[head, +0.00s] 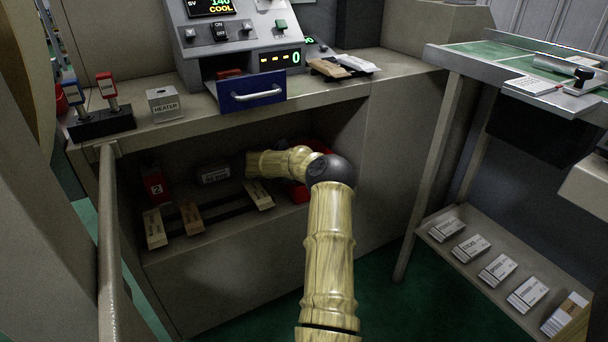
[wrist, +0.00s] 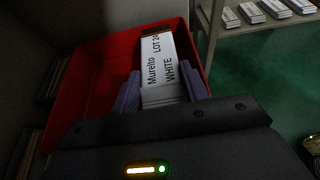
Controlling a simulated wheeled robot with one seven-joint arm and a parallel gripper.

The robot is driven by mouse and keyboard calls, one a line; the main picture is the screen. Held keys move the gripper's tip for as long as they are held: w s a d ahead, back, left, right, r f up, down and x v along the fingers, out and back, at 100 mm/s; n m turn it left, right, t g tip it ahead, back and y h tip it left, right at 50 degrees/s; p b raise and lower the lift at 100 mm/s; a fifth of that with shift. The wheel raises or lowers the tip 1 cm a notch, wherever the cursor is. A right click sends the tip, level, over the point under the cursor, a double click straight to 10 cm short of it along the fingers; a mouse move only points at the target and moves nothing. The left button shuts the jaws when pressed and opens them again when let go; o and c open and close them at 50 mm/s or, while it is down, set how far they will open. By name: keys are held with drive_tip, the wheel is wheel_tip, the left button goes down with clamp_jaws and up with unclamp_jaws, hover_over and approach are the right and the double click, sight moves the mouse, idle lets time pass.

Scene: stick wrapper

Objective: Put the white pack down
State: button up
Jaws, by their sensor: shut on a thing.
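The white pack (wrist: 155,62), printed "Murelto", "LOT 24" and "WHITE", is between the two purple fingers of my gripper (wrist: 162,88) in the wrist view. My gripper is shut on it. Behind and around the pack is a red bin (wrist: 98,72); the pack overlaps its inside and right wall. I cannot tell whether the pack touches the bin floor. In the head view my arm reaches into the open cabinet shelf, and parts of the red bin (head: 300,194) show beside it. The pack and the gripper's fingers cannot be made out there.
Narrow labelled packs (head: 190,217) lie on dark rails on the shelf, left of my arm. A red item marked 2 (head: 155,186) stands at the shelf's left. A blue drawer (head: 252,91) juts out above. A rack (head: 470,248) at right holds several white packs.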

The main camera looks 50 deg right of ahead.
drive_tip(key=shift+f, duration=0.3)
drive_tip(key=shift+f+b, duration=0.3)
drive_tip(key=shift+b, duration=0.05)
drive_tip(key=o, duration=1)
drive_tip(key=shift+o, duration=0.2)
drive_tip(key=shift+r, duration=0.1)
drive_tip(key=shift+r+p, duration=0.55)
drive_tip(key=shift+r, duration=0.05)
drive_tip(key=p+v, duration=0.4)
drive_tip(key=v, duration=0.7)
drive_tip(key=shift+a, duration=0.35)
